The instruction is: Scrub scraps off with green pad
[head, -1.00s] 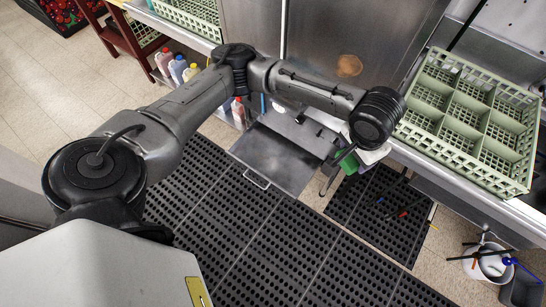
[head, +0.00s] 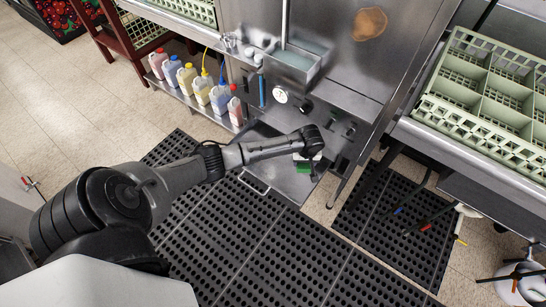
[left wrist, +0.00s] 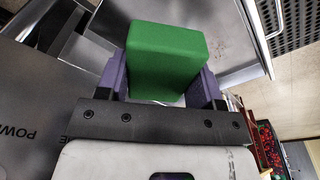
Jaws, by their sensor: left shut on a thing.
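The green pad (head: 305,169) is a small block held by my left gripper (head: 307,160), low in front of the steel machine. In the left wrist view the pad (left wrist: 165,58) sits between the two purple-grey fingers of the left gripper (left wrist: 160,82), which are shut on it. The pad appears clear of the steel panel. A round brown patch (head: 370,23) is on the upright steel panel (head: 335,50), well above and right of the pad. Whether it is food scraps I cannot tell. My right gripper is not in view.
A low steel tray or drawer with a handle (head: 255,184) lies below the left gripper. Green dish racks (head: 485,110) stand on the right counter. Several coloured bottles (head: 202,88) line a low shelf. Black perforated mats (head: 255,250) cover the floor.

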